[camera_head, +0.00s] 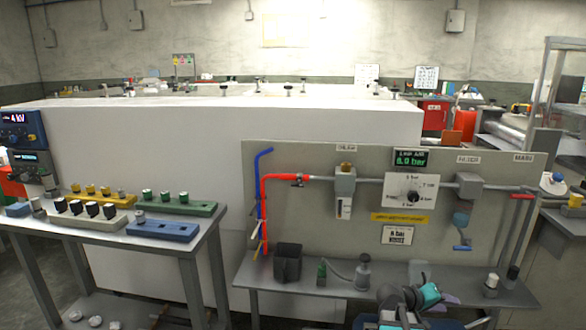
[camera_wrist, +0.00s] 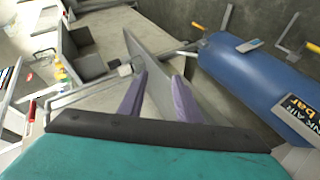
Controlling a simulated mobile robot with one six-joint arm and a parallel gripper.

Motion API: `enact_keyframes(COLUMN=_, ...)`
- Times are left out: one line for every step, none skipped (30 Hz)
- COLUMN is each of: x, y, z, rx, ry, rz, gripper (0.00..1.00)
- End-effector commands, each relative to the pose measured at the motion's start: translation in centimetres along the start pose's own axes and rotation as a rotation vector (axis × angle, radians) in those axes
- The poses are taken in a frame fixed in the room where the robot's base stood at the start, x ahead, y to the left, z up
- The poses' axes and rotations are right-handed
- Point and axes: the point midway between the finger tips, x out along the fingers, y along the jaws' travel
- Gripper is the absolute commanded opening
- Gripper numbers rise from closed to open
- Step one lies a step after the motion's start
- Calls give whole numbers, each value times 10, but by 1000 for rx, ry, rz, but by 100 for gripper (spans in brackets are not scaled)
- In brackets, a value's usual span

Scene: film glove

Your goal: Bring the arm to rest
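My arm shows at the bottom of the head view as teal and dark links, low in front of the bench with the grey panel. My gripper (camera_wrist: 159,82) shows in the wrist view as two purple fingers standing apart. Nothing is visible between them except background: the grey edge of a panel or bench farther off. In the head view the fingers are small and partly hidden by the arm, with a bit of purple to the right of the teal link.
The grey panel (camera_head: 290,225) carries a gauge plate (camera_head: 400,187), valves and red and blue hoses. Its bench holds a dark bin (camera_head: 287,262) and a grey bottle (camera_head: 363,272). A table with coloured racks (camera_head: 162,231) stands left. A blue tank (camera_wrist: 250,82) lies right of my fingers.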

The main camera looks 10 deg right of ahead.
Motion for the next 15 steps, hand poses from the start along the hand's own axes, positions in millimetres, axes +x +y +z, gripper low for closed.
enact_keyframes(x=-7, y=-15, z=6, rx=-18, ry=-17, rz=-40, gripper=31)
enact_keyframes(x=-10, y=-26, z=10, rx=-27, ry=-28, rz=-62, gripper=31)
enact_keyframes(x=-13, y=-39, z=16, rx=-39, ry=-42, rz=-93, gripper=31)
enact_keyframes(x=-16, y=-49, z=21, rx=-48, ry=-52, rz=-116, gripper=31)
enact_keyframes(x=-20, y=-60, z=26, rx=-57, ry=-62, rz=-138, gripper=31)
enact_keyframes(x=-24, y=-72, z=32, rx=-69, ry=-77, rz=-168, gripper=31)
enact_keyframes(x=-27, y=-82, z=38, rx=-78, ry=-88, rz=-190, gripper=31)
enact_keyframes(x=-31, y=-92, z=43, rx=-88, ry=-99, rz=-213, gripper=31)
enact_keyframes(x=-37, y=-104, z=51, rx=-101, ry=-115, rz=-242, gripper=31)
enact_keyframes(x=-41, y=-113, z=56, rx=-110, ry=-127, rz=-263, gripper=31)
enact_keyframes(x=-45, y=-122, z=63, rx=-120, ry=-139, rz=-285, gripper=31)
enact_keyframes(x=-51, y=-134, z=70, rx=-133, ry=-154, rz=-313, gripper=31)
enact_keyframes(x=-56, y=-142, z=77, rx=-144, ry=-166, rz=-335, gripper=31)
enact_keyframes(x=-60, y=-150, z=84, rx=-154, ry=-178, rz=-355, gripper=31)
enact_keyframes(x=-67, y=-161, z=92, rx=-166, ry=-195, rz=-383, gripper=31)
